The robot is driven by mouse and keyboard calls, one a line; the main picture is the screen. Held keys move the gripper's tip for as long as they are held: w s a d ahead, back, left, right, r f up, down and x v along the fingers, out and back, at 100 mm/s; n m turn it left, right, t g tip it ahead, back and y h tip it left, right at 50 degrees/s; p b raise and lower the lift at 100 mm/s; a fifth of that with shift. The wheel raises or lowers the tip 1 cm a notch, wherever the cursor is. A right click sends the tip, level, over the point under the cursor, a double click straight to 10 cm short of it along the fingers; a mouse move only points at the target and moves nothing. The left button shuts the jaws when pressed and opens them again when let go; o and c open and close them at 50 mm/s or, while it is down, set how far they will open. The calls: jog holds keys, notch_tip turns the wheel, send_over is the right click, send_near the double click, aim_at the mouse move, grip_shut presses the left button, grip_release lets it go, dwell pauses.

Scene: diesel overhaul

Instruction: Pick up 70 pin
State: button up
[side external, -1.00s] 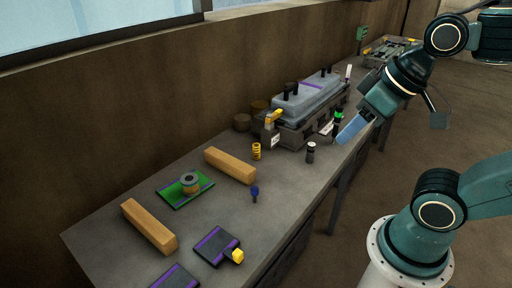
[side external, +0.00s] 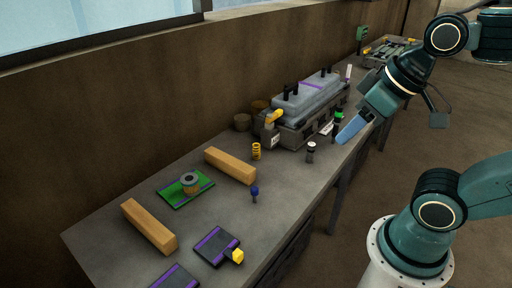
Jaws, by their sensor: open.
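My gripper (side external: 352,130) hangs at the right edge of the bench, with its blue fingers pointing down and left. It is open, with nothing seen between the fingers, though the gap is hard to make out at this angle. I cannot read a "70" on any part. A small dark cylinder with a white top (side external: 310,152) stands upright on the bench, left of and apart from the fingertips. A dark part with a green top (side external: 339,114) stands just behind the fingers, partly hidden. A small blue-headed part (side external: 254,191) stands further left.
A grey engine block (side external: 303,103) stands behind my gripper. A yellow spring (side external: 256,151), two wooden blocks (side external: 230,165) (side external: 149,226), a green tray (side external: 171,196) and dark purple-striped pads (side external: 212,246) lie to the left. Bare bench (side external: 290,190) lies at the front edge.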

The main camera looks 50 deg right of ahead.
jog(key=shift+w, duration=0.1)
jog(key=m+g, duration=0.6)
jog(key=m, duration=0.3)
send_over(312, 144)
notch_tip(312, 144, down, 16)
jog(key=shift+a+f, duration=0.1)
jog(key=shift+f, duration=4.15)
